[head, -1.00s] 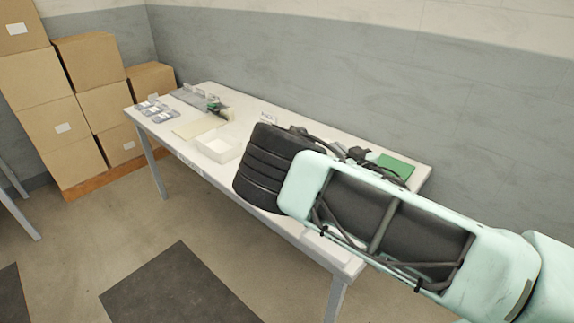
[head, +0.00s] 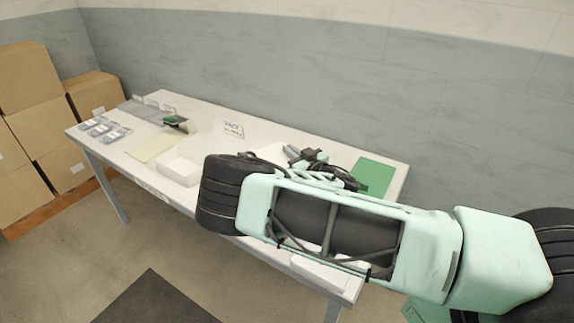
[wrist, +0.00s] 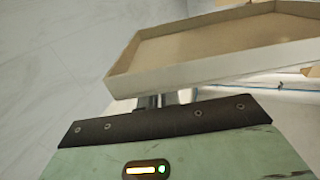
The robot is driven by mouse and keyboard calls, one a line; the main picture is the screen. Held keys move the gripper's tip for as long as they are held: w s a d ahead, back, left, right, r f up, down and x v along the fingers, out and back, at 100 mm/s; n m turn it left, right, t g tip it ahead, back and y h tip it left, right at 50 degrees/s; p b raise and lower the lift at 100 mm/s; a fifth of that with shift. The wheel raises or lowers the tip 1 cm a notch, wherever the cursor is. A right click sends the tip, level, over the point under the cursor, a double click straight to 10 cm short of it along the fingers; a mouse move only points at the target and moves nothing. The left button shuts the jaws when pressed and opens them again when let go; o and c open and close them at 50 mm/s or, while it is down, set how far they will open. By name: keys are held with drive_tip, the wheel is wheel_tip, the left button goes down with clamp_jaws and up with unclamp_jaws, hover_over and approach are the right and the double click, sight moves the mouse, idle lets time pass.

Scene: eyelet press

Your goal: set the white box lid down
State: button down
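The white box lid (wrist: 215,75) fills the upper right of the wrist view, a shallow tray with low walls and its hollow side showing. Its near wall is at my gripper (wrist: 158,101), which appears shut on it; the fingertips are mostly hidden. In the head view my gripper (head: 296,153) is over the right half of the white table (head: 215,133). A pale part of the lid (head: 270,151) shows just left of it, partly hidden by my arm. I cannot tell the lid's exact height above the table.
An open white box (head: 179,171) stands left of my arm, beside a cream sheet (head: 153,145). Several small packs (head: 101,130) lie at the far left. A PACK sign (head: 233,130) stands at the back edge. A green mat (head: 373,177) lies at the right. Cartons (head: 35,95) are stacked left.

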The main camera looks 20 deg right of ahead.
drive_tip(key=shift+f, duration=2.4)
drive_tip(key=shift+f, duration=0.1)
drive_tip(key=shift+f, duration=0.25)
drive_tip(key=c, duration=1.6)
unclamp_jaws()
drive_tip(key=shift+r+p, duration=0.4)
drive_tip(key=shift+r, duration=0.1)
drive_tip(key=shift+b+v, duration=1.25)
drive_tip(key=shift+v, duration=4.8)
